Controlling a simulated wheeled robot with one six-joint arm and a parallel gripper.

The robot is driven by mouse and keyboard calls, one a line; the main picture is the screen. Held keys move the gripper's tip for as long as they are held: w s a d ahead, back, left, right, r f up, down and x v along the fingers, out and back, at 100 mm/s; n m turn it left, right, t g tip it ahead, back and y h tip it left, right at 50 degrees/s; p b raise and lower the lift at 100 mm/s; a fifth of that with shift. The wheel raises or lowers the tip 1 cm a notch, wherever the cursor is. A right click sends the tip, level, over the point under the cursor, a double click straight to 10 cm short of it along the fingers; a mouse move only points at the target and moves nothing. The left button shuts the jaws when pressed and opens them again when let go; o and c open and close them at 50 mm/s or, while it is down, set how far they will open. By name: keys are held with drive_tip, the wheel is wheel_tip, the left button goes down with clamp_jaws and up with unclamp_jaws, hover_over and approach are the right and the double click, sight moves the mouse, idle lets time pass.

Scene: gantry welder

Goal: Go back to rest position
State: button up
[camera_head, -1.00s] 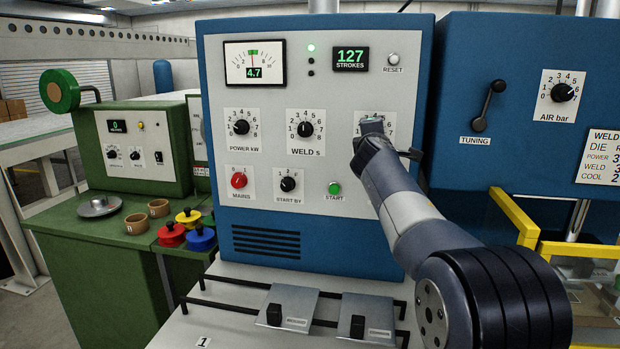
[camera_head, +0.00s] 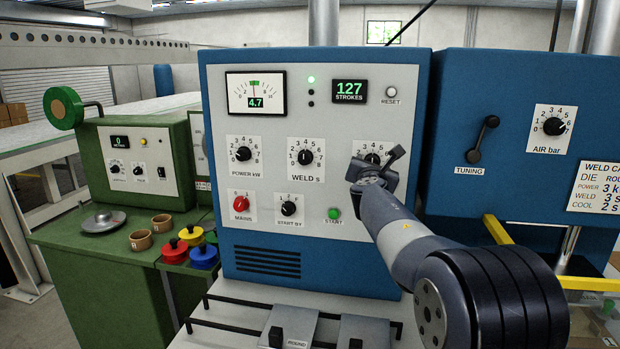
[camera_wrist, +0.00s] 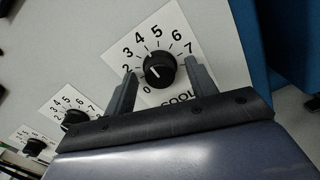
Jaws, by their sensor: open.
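My gripper (camera_head: 378,168) is in front of the blue and grey welder panel (camera_head: 345,220), at the right dial of the upper knob row. The wrist view shows its two dark fingers apart (camera_wrist: 162,88), with nothing held between them. The black COOL knob (camera_wrist: 160,70) appears between the fingers, with its scale readable around it. In the head view that knob (camera_head: 373,158) is partly hidden by my gripper. My arm reaches in from the lower right.
The WELD knob (camera_head: 305,157) and POWER knob (camera_head: 243,154) are to the left. A tuning lever (camera_head: 482,138) sticks out on the blue cabinet to the right. A yellow frame (camera_head: 497,230) is at lower right. Die plates (camera_head: 297,325) lie below. Coloured spools (camera_head: 174,251) stand left.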

drive_tip(key=n+p, duration=0.3)
drive_tip(key=n, duration=0.2)
drive_tip(key=shift+p, duration=0.35)
drive_tip(key=shift+r, duration=0.1)
